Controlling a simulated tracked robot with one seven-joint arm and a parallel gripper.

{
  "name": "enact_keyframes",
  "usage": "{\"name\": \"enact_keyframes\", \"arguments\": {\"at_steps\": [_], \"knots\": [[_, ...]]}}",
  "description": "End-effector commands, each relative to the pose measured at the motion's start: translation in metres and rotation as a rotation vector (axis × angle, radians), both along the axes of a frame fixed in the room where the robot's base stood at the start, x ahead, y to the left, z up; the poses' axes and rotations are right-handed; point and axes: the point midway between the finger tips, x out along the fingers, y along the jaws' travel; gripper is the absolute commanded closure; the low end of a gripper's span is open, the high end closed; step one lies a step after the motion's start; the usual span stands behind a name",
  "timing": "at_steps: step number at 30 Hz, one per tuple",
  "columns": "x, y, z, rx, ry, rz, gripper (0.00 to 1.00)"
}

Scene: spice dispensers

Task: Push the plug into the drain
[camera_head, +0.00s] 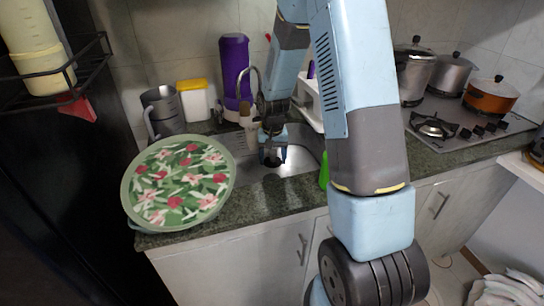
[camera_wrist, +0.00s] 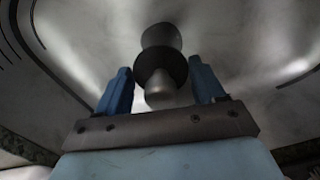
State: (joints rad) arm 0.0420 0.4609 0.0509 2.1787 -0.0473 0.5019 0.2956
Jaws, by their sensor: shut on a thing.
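The plug (camera_wrist: 160,66) is a dark, stepped round piece with a grey knob, in the middle of the wrist view. My gripper (camera_wrist: 161,78) is shut on it, with one blue finger on each side. In the head view my gripper (camera_head: 272,156) points down into the metal sink (camera_head: 302,168). A small dark round patch (camera_head: 272,179) shows on the sink floor below the fingers. I cannot tell whether it is the drain or the plug. The drain's opening is not clearly visible in the wrist view, and whether the plug touches it cannot be told.
A faucet (camera_head: 256,82) stands behind the sink, close to my arm. A floral round plate (camera_head: 178,182) is at the counter's left. A purple container (camera_head: 233,68), a yellow-lidded box (camera_head: 193,102) and a metal jug (camera_head: 161,110) stand behind. A green bottle (camera_head: 324,172) is right of the sink.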

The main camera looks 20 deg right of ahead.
Motion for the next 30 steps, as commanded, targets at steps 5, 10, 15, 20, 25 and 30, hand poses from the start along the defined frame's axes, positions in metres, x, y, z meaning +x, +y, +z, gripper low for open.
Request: {"name": "enact_keyframes", "arguments": {"at_steps": [5,10,15,20,25,30], "knots": [[-0.001,0.004,0.001,0.001,-0.001,0.014,0.61],[-0.002,0.004,-0.007,0.000,0.001,0.018,0.61],[-0.002,0.003,-0.021,0.000,0.001,0.017,0.61],[-0.002,0.002,-0.033,0.000,0.000,0.015,0.61],[-0.002,0.001,-0.046,0.000,0.000,0.014,0.61],[-0.002,0.000,-0.054,0.000,0.000,0.012,0.61]]}}
